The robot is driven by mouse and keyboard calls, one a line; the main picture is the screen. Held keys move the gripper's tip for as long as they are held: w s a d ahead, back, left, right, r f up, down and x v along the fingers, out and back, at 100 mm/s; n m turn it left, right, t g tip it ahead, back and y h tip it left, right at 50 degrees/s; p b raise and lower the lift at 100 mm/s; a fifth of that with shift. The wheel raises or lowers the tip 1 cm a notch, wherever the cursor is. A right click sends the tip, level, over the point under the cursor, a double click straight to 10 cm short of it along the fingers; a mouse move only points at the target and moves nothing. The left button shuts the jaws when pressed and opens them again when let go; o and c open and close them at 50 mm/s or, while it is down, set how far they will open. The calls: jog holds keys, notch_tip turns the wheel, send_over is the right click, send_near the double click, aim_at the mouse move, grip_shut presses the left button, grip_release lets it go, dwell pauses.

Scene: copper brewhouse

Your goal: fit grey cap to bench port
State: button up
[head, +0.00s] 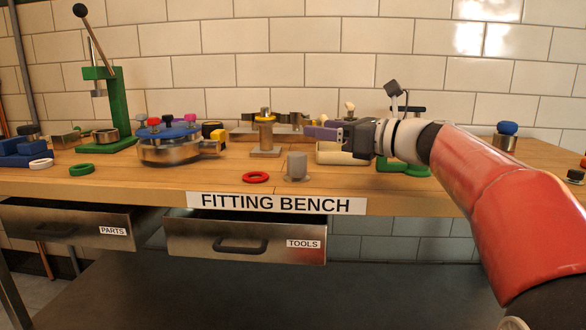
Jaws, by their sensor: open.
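A grey cylinder (297,164), which looks like the grey cap, stands upright near the bench's front edge. Under it is a flat grey round base (296,179), which looks like the bench port's flange. I cannot tell how deep the cap sits on it. My gripper (318,131) is open, with purple fingers pointing left. In the picture it is above and to the right of the grey cylinder, apart from it. Nothing shows between the fingers.
A red ring (256,177) lies left of the cylinder. Behind are a metal post with a yellow band (265,132) and a round blue-topped fixture (167,146). A green press (115,110) stands left. Two drawers, PARTS (75,222) and TOOLS (250,238), jut out below.

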jog(key=b, duration=0.1)
send_near(296, 154)
jog(key=shift+w+a+f, duration=0.25)
jog(key=shift+w+a, duration=0.2)
jog(key=shift+a, duration=0.05)
jog(key=shift+w+a+f, duration=0.2)
jog(key=shift+w+a, duration=0.2)
jog(key=shift+a, duration=0.15)
jog(key=x, duration=0.7)
jog(key=shift+w+a, duration=0.15)
jog(key=shift+a, duration=0.05)
jog(key=c, duration=1.1)
